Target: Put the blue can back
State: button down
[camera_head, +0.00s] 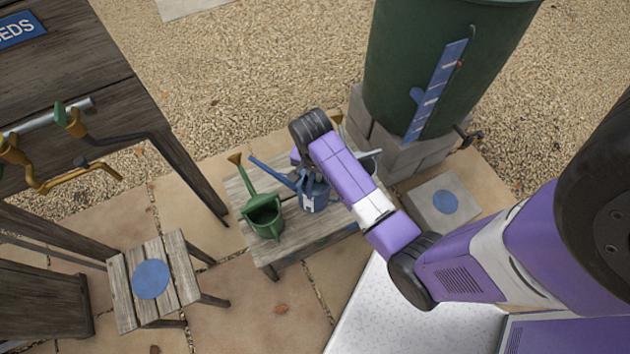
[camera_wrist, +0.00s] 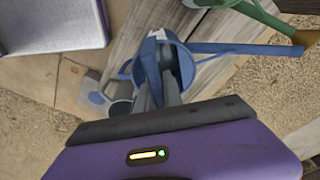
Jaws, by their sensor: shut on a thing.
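The blue watering can (camera_head: 312,197) is at the wooden bench (camera_head: 290,246), between a green can and a grey can, with its long spout pointing left. It looks upright; I cannot tell whether its base touches the slats. My gripper (camera_wrist: 160,88) is shut on the blue can (camera_wrist: 184,68), seen from above in the wrist view. In the head view my purple wrist hides the fingers and part of the can's right side.
The green can (camera_head: 264,217) stands close on the left and the grey can (camera_head: 371,163) on the right. Blue discs mark a stool (camera_head: 117,282) and a paving slab (camera_head: 416,197). A green water butt (camera_head: 400,60) on blocks stands behind. A dark table with taps is at left.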

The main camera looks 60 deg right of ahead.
jog(key=shift+f, duration=2.3)
jog(key=c, duration=1.5)
grip_release()
